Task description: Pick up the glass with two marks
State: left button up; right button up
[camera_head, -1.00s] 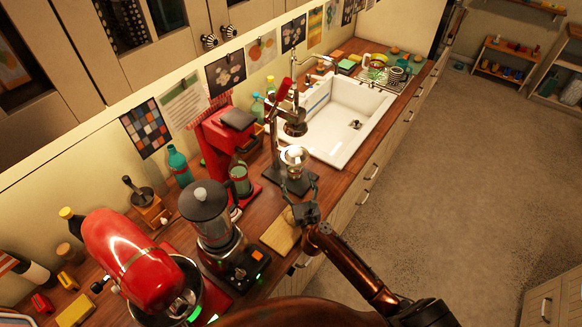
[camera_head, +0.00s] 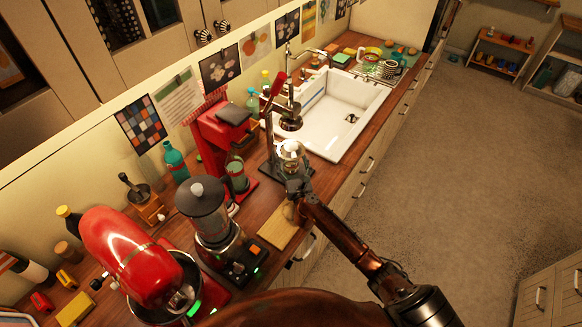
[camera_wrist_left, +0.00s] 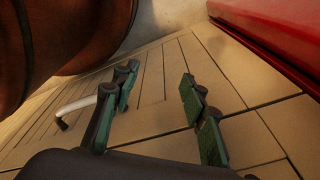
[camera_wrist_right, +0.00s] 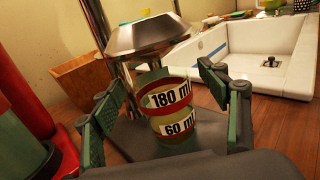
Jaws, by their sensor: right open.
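My right gripper (camera_wrist_right: 161,85) is open, with one finger on each side of the glass and visible gaps. In the head view my right gripper (camera_head: 296,188) is at the press and largely hides the glass. My left gripper (camera_wrist_left: 158,78) is open and empty, in front of a beige panelled cabinet front.
A red coffee machine (camera_head: 212,140) holding another greenish glass (camera_head: 237,176) stands close left of the press. A blender (camera_head: 212,215), wooden board (camera_head: 282,228) and red mixer (camera_head: 125,250) are nearer. The white sink (camera_head: 345,110) lies behind.

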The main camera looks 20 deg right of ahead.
grip_shut()
dwell(0.8)
